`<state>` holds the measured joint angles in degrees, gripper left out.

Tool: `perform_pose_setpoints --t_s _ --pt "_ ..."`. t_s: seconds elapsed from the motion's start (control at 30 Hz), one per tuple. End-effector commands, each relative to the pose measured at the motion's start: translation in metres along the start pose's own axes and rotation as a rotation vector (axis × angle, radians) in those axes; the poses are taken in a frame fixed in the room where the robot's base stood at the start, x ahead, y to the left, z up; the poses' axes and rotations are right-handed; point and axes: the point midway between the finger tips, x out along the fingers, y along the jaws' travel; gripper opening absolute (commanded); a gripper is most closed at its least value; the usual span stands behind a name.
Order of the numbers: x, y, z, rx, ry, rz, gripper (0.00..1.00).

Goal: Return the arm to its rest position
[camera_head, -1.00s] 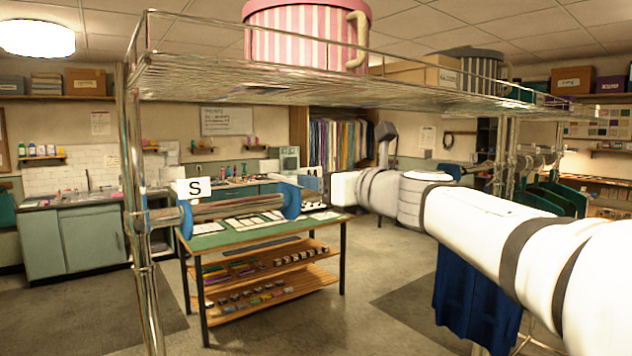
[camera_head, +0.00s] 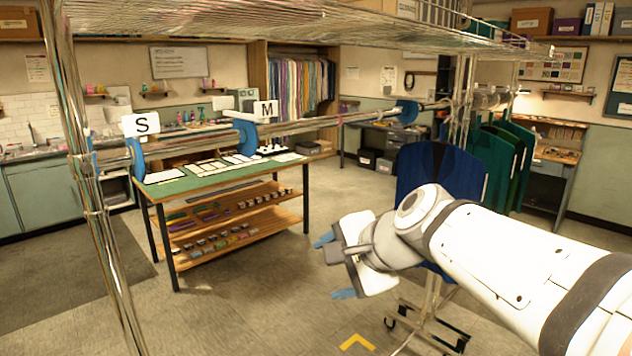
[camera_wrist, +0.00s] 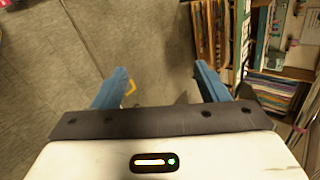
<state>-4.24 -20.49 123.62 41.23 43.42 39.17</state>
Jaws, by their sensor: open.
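My gripper (camera_head: 336,266) hangs at the end of my white arm, low in the middle of the head view. Its two blue fingers are spread apart with nothing between them. In the wrist view the open fingers (camera_wrist: 160,88) point over bare grey floor, with a yellow floor mark beyond the left finger. The gripper is in front of the clothes rack and apart from it.
A metal rack with a rail (camera_head: 330,122) spans the view, with S (camera_head: 141,124) and M (camera_head: 265,109) size markers. Blue and green garments (camera_head: 500,165) hang at right, close behind my arm. A green-topped table (camera_head: 168,190) stands at left. Floor (camera_head: 270,310) below the gripper is clear.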

Motion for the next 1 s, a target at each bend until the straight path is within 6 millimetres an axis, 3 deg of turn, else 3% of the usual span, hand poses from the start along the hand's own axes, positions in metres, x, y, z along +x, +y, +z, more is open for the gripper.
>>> perform_pose_setpoints --t_s 0.03,0.2,0.3,0.4,0.57,1.0 --pt "-0.002 0.037 -0.004 -0.146 0.026 0.090 0.67" --pt "-0.016 0.143 -0.020 -0.625 0.036 0.396 0.67" --pt "-0.027 0.187 -0.027 -0.827 0.004 0.537 0.67" --pt "-0.036 0.214 -0.032 -0.956 -0.029 0.632 0.67" --pt "-0.041 0.229 -0.035 -1.034 -0.053 0.687 0.67" --pt "-0.041 0.228 -0.035 -1.034 -0.053 0.685 0.67"
